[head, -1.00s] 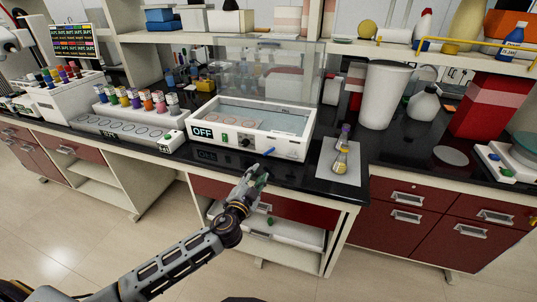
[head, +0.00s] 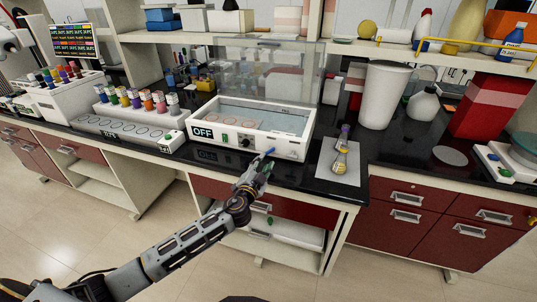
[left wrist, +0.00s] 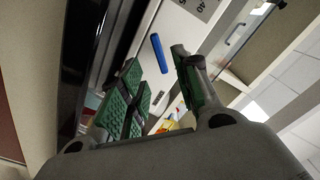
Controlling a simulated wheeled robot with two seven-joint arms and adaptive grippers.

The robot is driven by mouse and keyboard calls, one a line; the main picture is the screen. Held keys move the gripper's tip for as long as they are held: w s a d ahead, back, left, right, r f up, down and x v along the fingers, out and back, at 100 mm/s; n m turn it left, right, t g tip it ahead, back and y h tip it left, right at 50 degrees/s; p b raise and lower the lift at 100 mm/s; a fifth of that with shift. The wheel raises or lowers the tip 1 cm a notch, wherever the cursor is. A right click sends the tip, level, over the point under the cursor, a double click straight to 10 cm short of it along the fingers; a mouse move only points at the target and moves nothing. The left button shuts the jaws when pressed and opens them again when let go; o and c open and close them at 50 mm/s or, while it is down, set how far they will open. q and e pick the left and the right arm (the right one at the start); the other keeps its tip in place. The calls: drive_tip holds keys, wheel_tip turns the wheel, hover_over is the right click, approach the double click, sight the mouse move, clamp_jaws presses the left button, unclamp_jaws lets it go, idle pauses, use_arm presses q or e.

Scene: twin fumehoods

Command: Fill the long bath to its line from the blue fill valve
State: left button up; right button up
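The long bath (head: 225,141) is a white box on the black bench in the head view, with a raised clear lid and an OFF label on its front. Its blue fill valve (head: 268,152) is a small blue lever at the front right. My left gripper (head: 262,166) is just in front of and below the lever. In the left wrist view the blue lever (left wrist: 159,53) appears beyond and between the green-padded fingers, which are apart with nothing gripped. The water level and fill line cannot be made out. My right gripper is not in view.
A tall white bin (head: 382,95) stands further right. Dark red drawers (head: 285,207) are below the bench edge.

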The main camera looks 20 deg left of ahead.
sight(269, 153)
use_arm(q)
drive_tip(key=shift+w, duration=2.35)
drive_tip(key=shift+w+d, duration=0.1)
drive_tip(key=shift+w, duration=0.95)
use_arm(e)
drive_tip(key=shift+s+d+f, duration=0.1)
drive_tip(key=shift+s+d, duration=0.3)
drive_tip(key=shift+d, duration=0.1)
